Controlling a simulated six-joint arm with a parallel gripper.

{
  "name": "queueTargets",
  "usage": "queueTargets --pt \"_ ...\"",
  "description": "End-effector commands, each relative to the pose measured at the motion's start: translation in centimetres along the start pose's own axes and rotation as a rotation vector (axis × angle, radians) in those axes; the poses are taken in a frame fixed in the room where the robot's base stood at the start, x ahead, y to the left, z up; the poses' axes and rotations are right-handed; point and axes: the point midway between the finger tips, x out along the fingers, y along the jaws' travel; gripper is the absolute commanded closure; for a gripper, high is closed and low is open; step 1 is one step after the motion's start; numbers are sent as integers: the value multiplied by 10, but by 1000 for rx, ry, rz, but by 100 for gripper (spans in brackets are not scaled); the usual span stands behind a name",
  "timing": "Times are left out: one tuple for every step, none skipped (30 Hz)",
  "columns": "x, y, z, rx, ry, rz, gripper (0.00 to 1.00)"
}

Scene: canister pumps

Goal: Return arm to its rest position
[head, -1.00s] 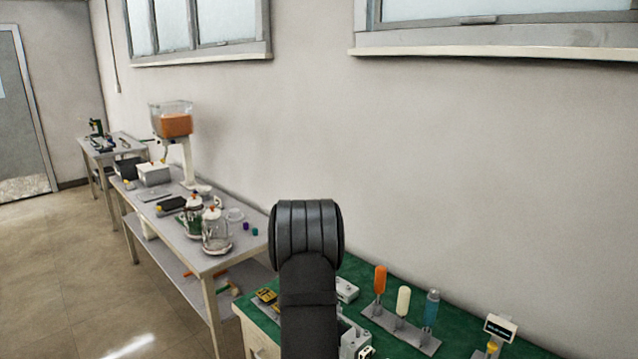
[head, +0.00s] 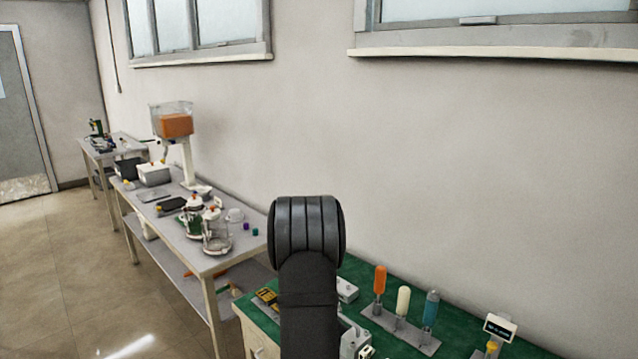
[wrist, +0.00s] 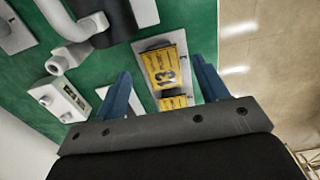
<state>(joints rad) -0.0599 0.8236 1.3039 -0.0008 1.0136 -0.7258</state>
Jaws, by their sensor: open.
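My gripper (wrist: 162,88) shows in the wrist view with its two blue fingers apart and nothing between them. Beyond the fingers, a yellow block marked 13 (wrist: 165,68) lies on a grey plate on the green bench top. I cannot tell how far the fingers are above it. In the head view my own dark arm stands upright at the bottom centre, and the gripper itself is not visible there.
The green bench (head: 465,310) bears a rack with orange (head: 380,279), cream (head: 403,300) and blue (head: 430,308) handled tools, plus a small display (head: 499,327). A grey table (head: 215,262) with canisters (head: 216,232) stands to the left. A white switch box (wrist: 60,100) is beside the gripper.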

Motion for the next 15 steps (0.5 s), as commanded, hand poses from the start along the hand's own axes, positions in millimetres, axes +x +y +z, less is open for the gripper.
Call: queueTargets --pt "12 0 1 0 -3 -2 33" --pt "18 0 1 0 -3 -3 33" --pt "26 -1 1 0 -3 -3 33" --pt "32 0 1 0 -2 -2 33" --pt "38 -1 1 0 -3 -3 33" --pt "22 1 -1 0 4 4 33" --pt "15 1 -1 0 5 5 33" --pt "9 1 -1 0 4 3 33" --pt "0 1 -1 0 5 4 33" --pt "-5 1 -1 0 4 3 33" --pt "-11 1 -1 0 4 3 33" --pt "-20 1 -1 0 4 4 33" --pt "-26 1 -1 0 4 3 33" --pt "-32 1 -1 0 4 4 33" --pt "-40 1 -1 0 3 3 33"
